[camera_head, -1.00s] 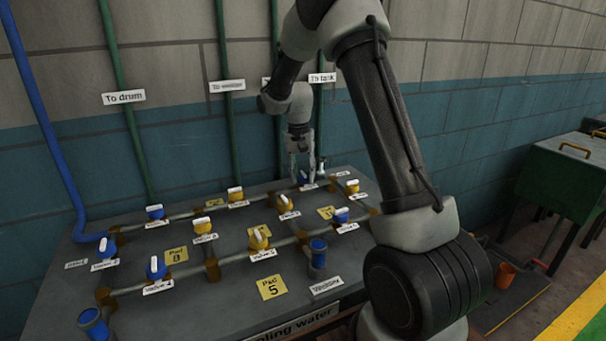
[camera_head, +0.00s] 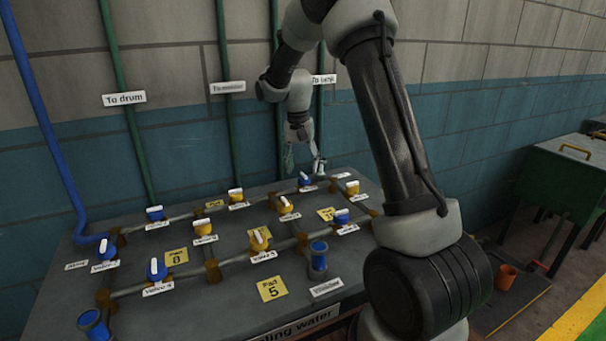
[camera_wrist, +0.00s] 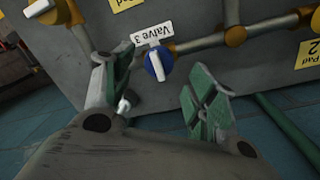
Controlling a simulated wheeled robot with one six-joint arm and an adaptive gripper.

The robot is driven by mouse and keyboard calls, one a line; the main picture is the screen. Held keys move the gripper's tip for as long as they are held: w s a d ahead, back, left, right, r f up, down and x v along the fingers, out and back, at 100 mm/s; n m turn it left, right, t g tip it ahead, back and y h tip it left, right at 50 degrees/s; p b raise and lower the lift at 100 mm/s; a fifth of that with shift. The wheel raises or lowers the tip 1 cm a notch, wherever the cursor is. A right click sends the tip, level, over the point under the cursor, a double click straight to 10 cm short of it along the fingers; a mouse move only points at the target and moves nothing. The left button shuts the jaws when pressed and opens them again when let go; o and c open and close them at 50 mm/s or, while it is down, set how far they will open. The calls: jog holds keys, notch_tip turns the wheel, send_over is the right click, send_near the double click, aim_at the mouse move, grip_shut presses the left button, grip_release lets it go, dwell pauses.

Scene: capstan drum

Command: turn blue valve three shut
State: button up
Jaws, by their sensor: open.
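Valve three (camera_wrist: 157,64) is a round blue knob with a white bar handle, beside its "Valve 3" label (camera_wrist: 151,35) in the wrist view. The bar looks roughly crosswise to the pipe on its right. In the head view the same valve (camera_head: 304,181) sits at the back of the grey bench, small, its bar angle hard to read. My gripper (camera_wrist: 161,82) is open, one finger on each side of the valve in the wrist view. In the head view my gripper (camera_head: 303,163) hangs just above the valve, apparently clear of it.
Several blue and yellow valves stand on the bench (camera_head: 220,290), such as a yellow one (camera_head: 236,195) to the left and a blue one (camera_head: 341,216) in front. Pipes (camera_wrist: 200,44) join them. Green vertical pipes (camera_head: 277,100) run up the wall close behind my gripper.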

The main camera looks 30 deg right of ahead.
aim_at(300, 177)
notch_tip(300, 177, up, 8)
jog(key=shift+w+a, duration=0.15)
jog(key=shift+a, duration=0.15)
dwell(0.3)
